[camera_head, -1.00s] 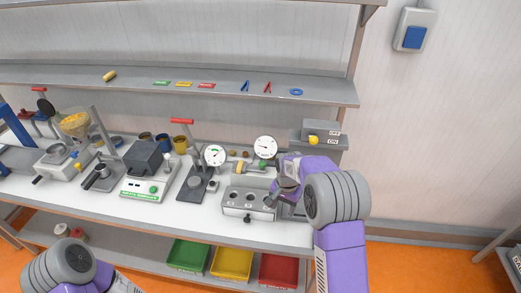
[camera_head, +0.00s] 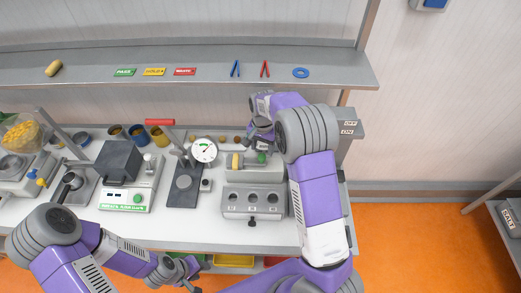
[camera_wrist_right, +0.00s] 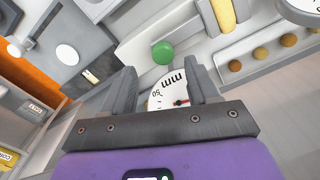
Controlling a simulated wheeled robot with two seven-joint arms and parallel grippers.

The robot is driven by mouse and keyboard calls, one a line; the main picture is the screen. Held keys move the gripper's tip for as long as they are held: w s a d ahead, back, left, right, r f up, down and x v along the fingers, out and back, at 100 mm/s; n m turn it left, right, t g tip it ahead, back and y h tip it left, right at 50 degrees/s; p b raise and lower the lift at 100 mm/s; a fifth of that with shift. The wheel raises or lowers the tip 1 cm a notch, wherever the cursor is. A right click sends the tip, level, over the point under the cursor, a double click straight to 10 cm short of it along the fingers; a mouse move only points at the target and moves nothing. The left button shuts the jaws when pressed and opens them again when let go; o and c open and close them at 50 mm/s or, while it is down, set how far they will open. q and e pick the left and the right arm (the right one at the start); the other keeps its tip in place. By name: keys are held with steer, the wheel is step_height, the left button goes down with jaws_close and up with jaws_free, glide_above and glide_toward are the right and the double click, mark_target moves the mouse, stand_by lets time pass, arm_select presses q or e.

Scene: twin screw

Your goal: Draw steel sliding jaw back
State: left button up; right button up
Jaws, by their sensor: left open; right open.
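The measuring device (camera_head: 262,175) stands at the right of the bench, a grey body with a green knob (camera_head: 261,157) and a yellow cylinder (camera_head: 236,161). I cannot clearly tell its steel sliding jaw from the grey body. My right gripper (camera_head: 262,138) is open at the device's back, just behind the green knob. In the right wrist view its fingers (camera_wrist_right: 163,90) stand either side of a white mm dial (camera_wrist_right: 168,96); contact cannot be told. The green knob (camera_wrist_right: 162,53) lies just beyond the fingertips. My left gripper (camera_head: 188,270) is open and empty at the bench's front edge.
A grey block with several holes (camera_head: 253,202) sits in front of the device. A round gauge (camera_head: 204,150) and a red-handled press (camera_head: 184,185) stand to its left. A shelf (camera_head: 200,85) runs above the bench.

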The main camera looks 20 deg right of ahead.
mark_target(262, 156)
steer(key=f, duration=0.4)
steer(key=shift+w+f, duration=0.2)
steer(key=shift+w, duration=0.15)
steer(key=shift+s+f, duration=0.15)
steer(key=shift+f, duration=0.3)
jaws_close()
